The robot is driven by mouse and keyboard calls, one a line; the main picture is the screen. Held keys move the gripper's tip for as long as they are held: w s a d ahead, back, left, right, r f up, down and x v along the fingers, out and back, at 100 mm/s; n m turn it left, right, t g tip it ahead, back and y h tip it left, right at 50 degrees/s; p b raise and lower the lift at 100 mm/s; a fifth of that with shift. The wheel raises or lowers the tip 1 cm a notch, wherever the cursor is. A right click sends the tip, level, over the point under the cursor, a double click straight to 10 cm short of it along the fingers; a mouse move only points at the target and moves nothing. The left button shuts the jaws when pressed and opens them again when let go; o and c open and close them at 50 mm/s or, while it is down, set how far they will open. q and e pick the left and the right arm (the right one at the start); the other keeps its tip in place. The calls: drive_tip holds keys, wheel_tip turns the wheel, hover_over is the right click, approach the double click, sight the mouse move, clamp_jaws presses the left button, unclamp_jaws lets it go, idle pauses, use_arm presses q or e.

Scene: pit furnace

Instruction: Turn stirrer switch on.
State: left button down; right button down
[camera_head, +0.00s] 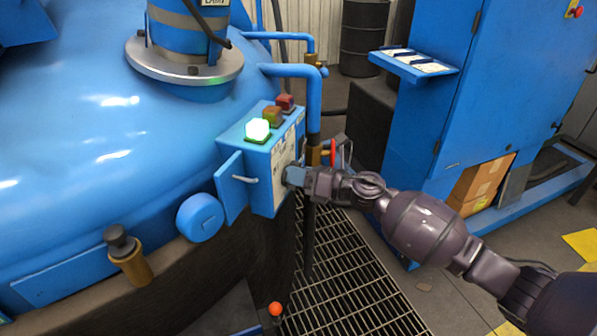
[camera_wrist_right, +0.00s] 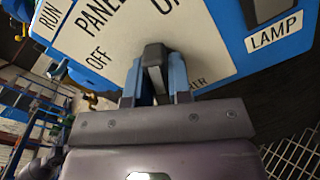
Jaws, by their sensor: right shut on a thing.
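A blue control box (camera_head: 262,165) is on the side of the large blue vessel (camera_head: 80,130). My right gripper (camera_head: 294,176) is at the box's labelled front. In the right wrist view, the two blue fingers of my right gripper (camera_wrist_right: 153,85) are shut on a dark grey switch handle (camera_wrist_right: 154,54). The white label plate (camera_wrist_right: 105,45) behind it reads "RUN", "PANEL" and "OFF"; other lettering is partly cut off or covered. The fingers hide the lower part of the switch. My left gripper is not in view.
A bright green lamp (camera_head: 257,129), an amber lamp (camera_head: 272,115) and a red lamp (camera_head: 285,102) top the box. A red valve handle (camera_head: 333,152) and blue pipe (camera_head: 314,100) stand close beside my right gripper. A blue cabinet (camera_head: 450,100) is at right. Floor grating (camera_head: 340,270) lies below.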

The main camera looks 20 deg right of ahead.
drive_tip(key=shift+w+d+r+m+p, duration=0.1)
drive_tip(key=shift+m+p, duration=0.5)
drive_tip(key=shift+m, duration=1.1)
drive_tip(key=c, duration=1)
unclamp_jaws()
drive_tip(key=shift+c, duration=0.2)
drive_tip(key=v, duration=1)
drive_tip(key=shift+s+d+p, duration=0.3)
drive_tip(key=shift+p, duration=0.05)
